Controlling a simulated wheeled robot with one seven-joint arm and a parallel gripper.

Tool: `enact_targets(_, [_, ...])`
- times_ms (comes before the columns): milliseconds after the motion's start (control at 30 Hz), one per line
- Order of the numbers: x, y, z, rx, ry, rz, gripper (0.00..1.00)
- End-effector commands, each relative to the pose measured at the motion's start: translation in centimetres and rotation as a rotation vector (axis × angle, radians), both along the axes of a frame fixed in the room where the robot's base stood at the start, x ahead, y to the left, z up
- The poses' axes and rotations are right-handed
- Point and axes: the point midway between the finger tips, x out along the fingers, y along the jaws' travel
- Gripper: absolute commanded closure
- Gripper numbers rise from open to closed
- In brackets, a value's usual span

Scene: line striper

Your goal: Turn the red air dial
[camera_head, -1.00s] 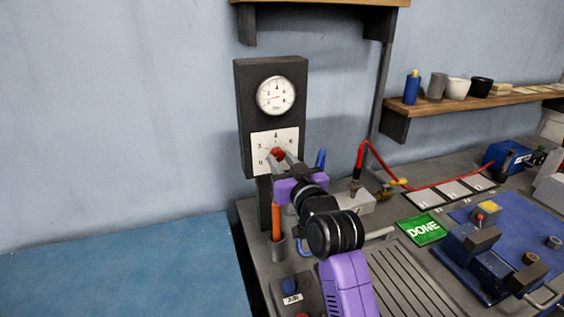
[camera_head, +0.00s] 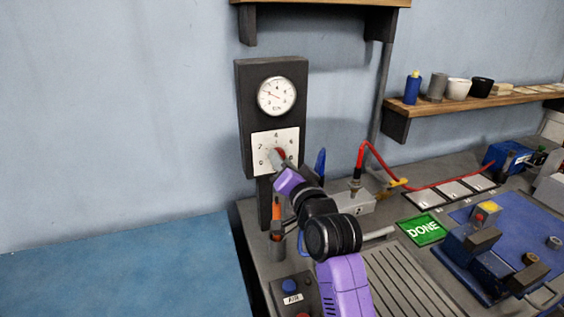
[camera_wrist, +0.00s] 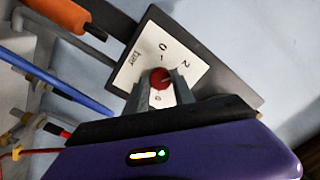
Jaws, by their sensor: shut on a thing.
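The red air dial (camera_head: 281,154) sits on a white numbered plate (camera_head: 267,137) low on a dark upright panel (camera_head: 245,90). It also shows in the wrist view (camera_wrist: 160,77), between my fingers. My gripper (camera_head: 277,160) is shut on the dial, its fingers on either side of the knob. The gripper is rolled, so the plate looks tilted in the wrist view (camera_wrist: 150,52). A round gauge (camera_head: 277,97) is above the dial, with a red needle pointing to the upper left. My fingers hide part of the plate's lower numbers.
An orange-handled tool (camera_head: 276,212) stands in a holder just below my wrist. A blue handle (camera_head: 320,162) and a red hose (camera_head: 362,158) are to the right. A green DONE sign (camera_head: 423,229) and a blue fixture (camera_head: 478,250) lie further right.

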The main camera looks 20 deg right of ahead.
Motion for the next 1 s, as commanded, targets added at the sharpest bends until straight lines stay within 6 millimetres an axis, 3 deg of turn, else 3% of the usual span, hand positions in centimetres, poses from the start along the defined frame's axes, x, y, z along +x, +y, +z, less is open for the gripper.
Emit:
enact_targets(600, [0.0, 0.19, 0.03, 0.582, 0.001, 0.0, 1.0])
enact_targets(1000, [0.01, 0.15, 0.06, 0.877, 0.002, -0.001, 1.0])
